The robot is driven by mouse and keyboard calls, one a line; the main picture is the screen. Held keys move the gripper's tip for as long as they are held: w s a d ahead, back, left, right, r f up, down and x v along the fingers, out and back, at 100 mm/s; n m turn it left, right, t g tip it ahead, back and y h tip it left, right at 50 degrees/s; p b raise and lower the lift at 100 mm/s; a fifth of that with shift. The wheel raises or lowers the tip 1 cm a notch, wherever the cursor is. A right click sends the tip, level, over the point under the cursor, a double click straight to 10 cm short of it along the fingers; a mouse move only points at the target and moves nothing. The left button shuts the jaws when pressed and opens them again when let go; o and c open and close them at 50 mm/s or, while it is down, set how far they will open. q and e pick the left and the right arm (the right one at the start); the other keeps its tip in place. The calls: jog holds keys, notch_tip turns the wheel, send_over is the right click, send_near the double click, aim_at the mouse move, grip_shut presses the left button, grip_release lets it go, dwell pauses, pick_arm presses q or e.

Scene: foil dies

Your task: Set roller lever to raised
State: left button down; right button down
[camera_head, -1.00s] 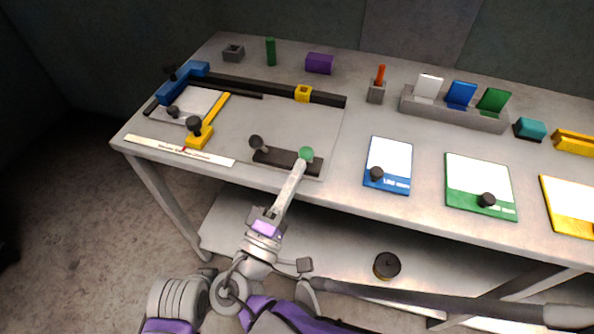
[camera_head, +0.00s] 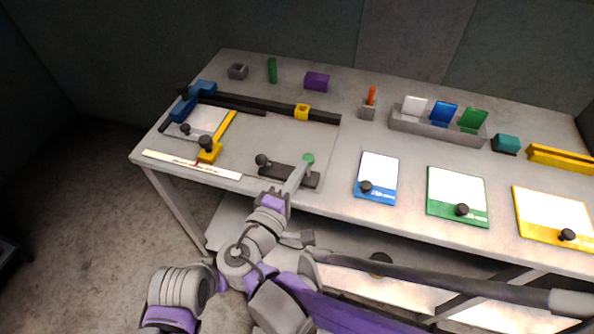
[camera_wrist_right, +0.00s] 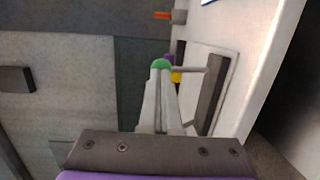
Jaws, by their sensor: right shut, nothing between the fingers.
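The roller lever shows as a green knob (camera_head: 308,158) near the right end of a dark bar (camera_head: 272,172) on the bench's grey plate. In the right wrist view a thin grey rod (camera_wrist_right: 190,69) runs between the green knob (camera_wrist_right: 161,65) and the dark bar (camera_wrist_right: 211,92). A black knob (camera_head: 262,160) stands at the bar's left end. My right gripper (camera_head: 303,164) is shut and empty, its fingertips right at the green knob, apparently touching it. The fingers partly hide the rod in the head view. My left gripper is not in view.
A yellow clamp (camera_head: 209,150) and black rail (camera_head: 270,104) lie left and behind. Blue (camera_head: 378,172), green (camera_head: 458,190) and yellow (camera_head: 551,211) framed cards lie to the right. A grey rack (camera_head: 440,130) stands behind them. The bench's front edge lies under my right forearm.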

aim_at(305, 158)
jog(key=w+g+p, duration=0.1)
jog(key=p, duration=0.1)
jog(key=w+r+g+y+p, duration=0.1)
jog(key=p, duration=0.1)
jog(key=w+d+r+g+p, duration=0.1)
jog(key=g+p, duration=0.1)
jog(key=shift+w+r+y, duration=0.1)
jog(key=shift+w+y, duration=0.2)
jog(key=shift+w+d+n+g+y+p, duration=0.2)
jog(key=shift+w+g+p, duration=0.2)
jog(key=shift+g, duration=0.15)
jog(key=shift+w+d+n+g+y+p, duration=0.1)
jog(key=shift+w+g+y+p, duration=0.15)
jog(key=shift+w+g, duration=0.25)
jog(key=shift+w+f, duration=0.2)
jog(key=shift+w, duration=0.2)
